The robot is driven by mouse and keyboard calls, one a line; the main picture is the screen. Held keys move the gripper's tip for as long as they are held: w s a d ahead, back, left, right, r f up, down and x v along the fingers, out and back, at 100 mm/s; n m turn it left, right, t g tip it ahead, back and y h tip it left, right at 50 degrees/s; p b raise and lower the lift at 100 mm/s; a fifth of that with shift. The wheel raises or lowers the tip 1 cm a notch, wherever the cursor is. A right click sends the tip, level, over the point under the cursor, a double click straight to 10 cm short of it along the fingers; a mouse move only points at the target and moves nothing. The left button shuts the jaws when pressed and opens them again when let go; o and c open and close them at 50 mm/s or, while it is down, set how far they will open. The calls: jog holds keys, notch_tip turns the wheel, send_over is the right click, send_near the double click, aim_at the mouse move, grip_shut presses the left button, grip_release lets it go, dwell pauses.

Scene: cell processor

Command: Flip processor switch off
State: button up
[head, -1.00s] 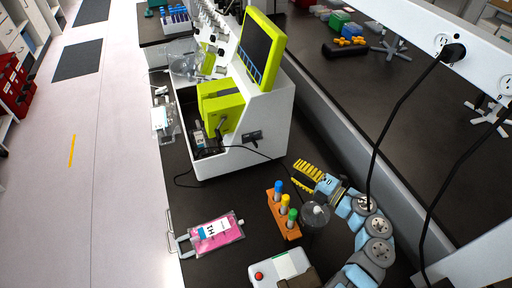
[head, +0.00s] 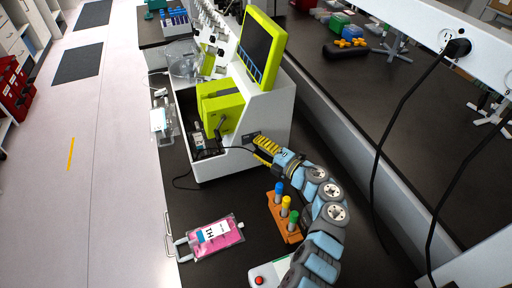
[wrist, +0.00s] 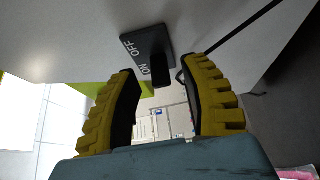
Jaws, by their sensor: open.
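The white processor (head: 262,112) has a black switch plate on its side wall. In the wrist view the switch plate (wrist: 147,45) carries the white words OFF and ON. Its dark lever (wrist: 160,70) projects at the ON end, between my fingertips. My gripper (wrist: 160,66) is open, with one yellow ribbed finger on each side of the lever. I cannot tell whether either finger touches it. In the head view my gripper (head: 266,149) is against the processor's side and partly hides the switch.
A black cable (wrist: 240,28) runs close to the right fingertip. An orange rack (head: 283,217) with capped tubes stands beside my arm. A pink bag (head: 216,236) lies on the dark bench, and a white device with a red button (head: 259,280) is at the front.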

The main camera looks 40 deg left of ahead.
jog(key=shift+a, duration=0.55)
grip_shut()
